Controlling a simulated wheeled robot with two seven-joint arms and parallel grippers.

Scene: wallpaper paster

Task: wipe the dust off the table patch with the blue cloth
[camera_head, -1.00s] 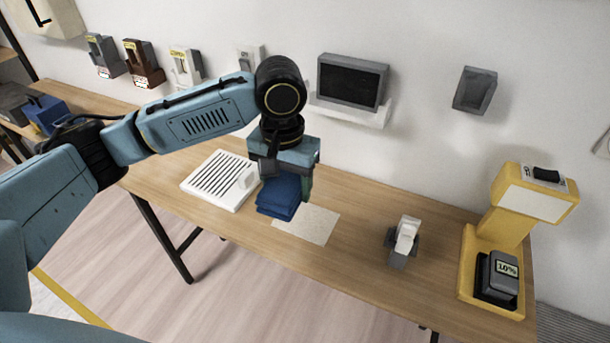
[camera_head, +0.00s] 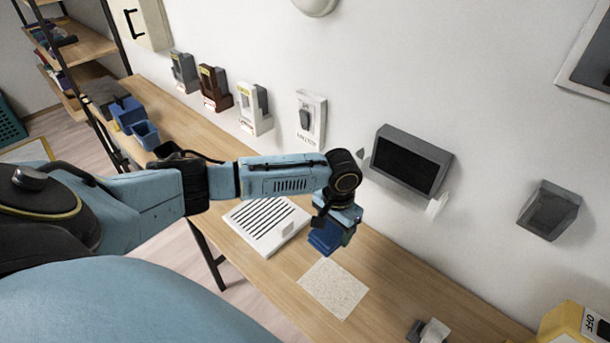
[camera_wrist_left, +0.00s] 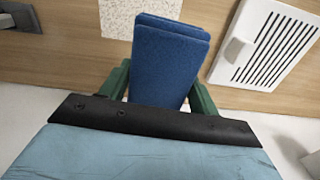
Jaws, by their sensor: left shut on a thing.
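The blue cloth (camera_head: 325,236) is folded and held in my left gripper (camera_head: 337,232), which is shut on it. In the left wrist view the cloth (camera_wrist_left: 165,62) sits between the green fingers of the left gripper (camera_wrist_left: 160,85). The table patch (camera_head: 333,288) is a pale speckled square on the wooden table, in front of the cloth in the head view. The patch also shows in the left wrist view (camera_wrist_left: 122,15), partly behind the cloth. The cloth appears above the table, between the patch and the white slotted panel. My right gripper is not in view.
The white slotted panel (camera_head: 266,226) lies on the table left of the patch. A dark screen (camera_head: 405,163) is on the wall behind. A small grey and white device (camera_head: 430,331) stands to the right. Blue bins (camera_head: 127,113) stand at the far left. Bare wood (camera_head: 385,290) lies right of the patch.

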